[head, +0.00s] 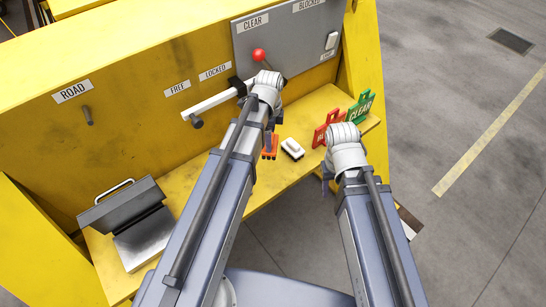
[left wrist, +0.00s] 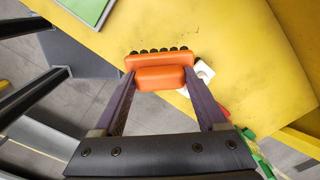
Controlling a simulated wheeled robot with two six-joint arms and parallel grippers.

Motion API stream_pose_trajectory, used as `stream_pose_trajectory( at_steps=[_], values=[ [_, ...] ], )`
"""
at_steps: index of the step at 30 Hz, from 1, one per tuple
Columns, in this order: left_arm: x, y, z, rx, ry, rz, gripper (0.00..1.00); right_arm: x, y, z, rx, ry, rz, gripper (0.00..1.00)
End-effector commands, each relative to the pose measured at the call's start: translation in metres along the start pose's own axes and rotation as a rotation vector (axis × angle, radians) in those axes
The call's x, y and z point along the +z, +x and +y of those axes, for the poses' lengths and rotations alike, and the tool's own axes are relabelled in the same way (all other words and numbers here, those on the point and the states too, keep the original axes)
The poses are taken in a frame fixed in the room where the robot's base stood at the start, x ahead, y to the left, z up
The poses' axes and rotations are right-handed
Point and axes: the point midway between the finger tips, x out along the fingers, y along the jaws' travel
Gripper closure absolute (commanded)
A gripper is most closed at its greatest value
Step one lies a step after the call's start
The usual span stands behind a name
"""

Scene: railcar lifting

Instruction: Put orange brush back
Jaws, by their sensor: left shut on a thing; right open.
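An orange brush (head: 270,146) shows just past my left wrist, over the yellow shelf. In the left wrist view the brush (left wrist: 160,76) sits between both fingers of my left gripper (left wrist: 160,88), which is shut on it. Its row of dark bristles points away from the gripper. I cannot tell whether the brush touches the shelf. My right gripper (head: 327,182) is open near the shelf's front edge, mostly hidden by its own wrist.
Red (head: 320,134) and green (head: 361,108) tags stand at the shelf's right end. An open metal box (head: 140,235) sits at the left. A red-knobbed lever (head: 259,55) and white bar (head: 207,104) project behind.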

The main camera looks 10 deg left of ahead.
Motion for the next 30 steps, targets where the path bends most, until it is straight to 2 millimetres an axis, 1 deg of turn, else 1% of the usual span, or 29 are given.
stream_pose_trajectory(
  at_steps=[5,8,15,18,24,26,30],
  values=[
    [0.000,0.009,-0.001,0.000,0.000,0.000,0.78,0.000,0.009,-0.001,0.000,0.000,0.000,0.50],
    [0.000,0.022,-0.001,0.000,0.000,0.000,0.78,-0.001,0.021,-0.002,0.000,0.000,0.000,0.50],
    [0.000,0.059,-0.001,0.000,0.000,0.000,0.78,-0.003,0.059,-0.006,0.000,0.001,0.000,0.50],
    [0.000,0.065,-0.001,0.000,0.000,0.000,0.78,-0.004,0.065,-0.006,0.000,0.001,0.000,0.50],
    [0.000,0.065,-0.001,0.000,0.000,0.000,0.78,-0.004,0.065,-0.006,0.000,0.001,0.000,0.50],
    [0.000,0.070,-0.001,0.000,0.000,0.000,0.78,-0.004,0.070,-0.007,0.000,0.001,0.000,0.50],
    [0.000,0.087,-0.001,0.000,0.000,0.000,0.78,-0.005,0.087,-0.008,0.000,0.001,0.000,0.50]
  ],
)
